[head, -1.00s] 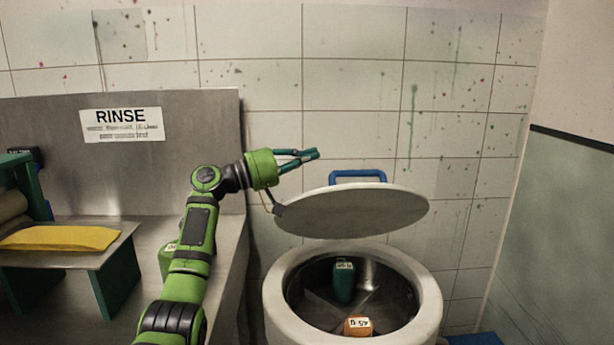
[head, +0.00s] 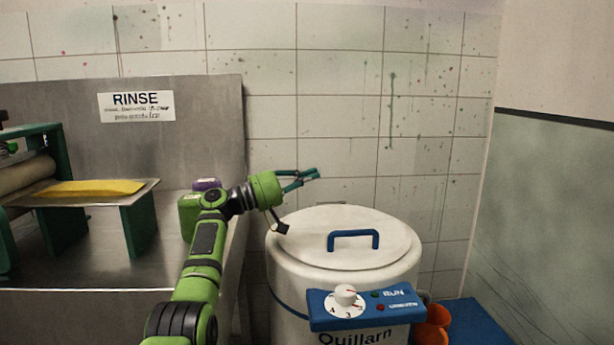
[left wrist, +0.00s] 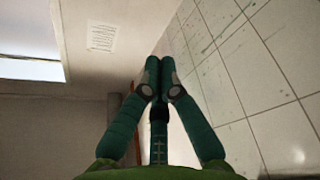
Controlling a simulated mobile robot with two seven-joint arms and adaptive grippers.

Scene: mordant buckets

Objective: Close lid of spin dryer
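The spin dryer (head: 292,292) is a white drum in the head view. Its round white lid (head: 305,238) with a blue handle (head: 353,233) lies flat over the top and covers the opening. The drum's inside is hidden. A blue control panel (head: 385,310) with a white knob is on its front. My left gripper (head: 316,173) is above and behind the lid's left rear edge, apart from it. In the left wrist view its green fingertips (left wrist: 160,75) meet with nothing between them. My right gripper is not in view.
A steel counter (head: 95,250) at the left holds a green-framed roller press with a yellow cloth (head: 90,188). Green and purple containers (head: 190,205) stand behind my left arm. Orange buckets (head: 434,325) and a blue surface (head: 470,315) are right of the dryer. A tiled wall is behind.

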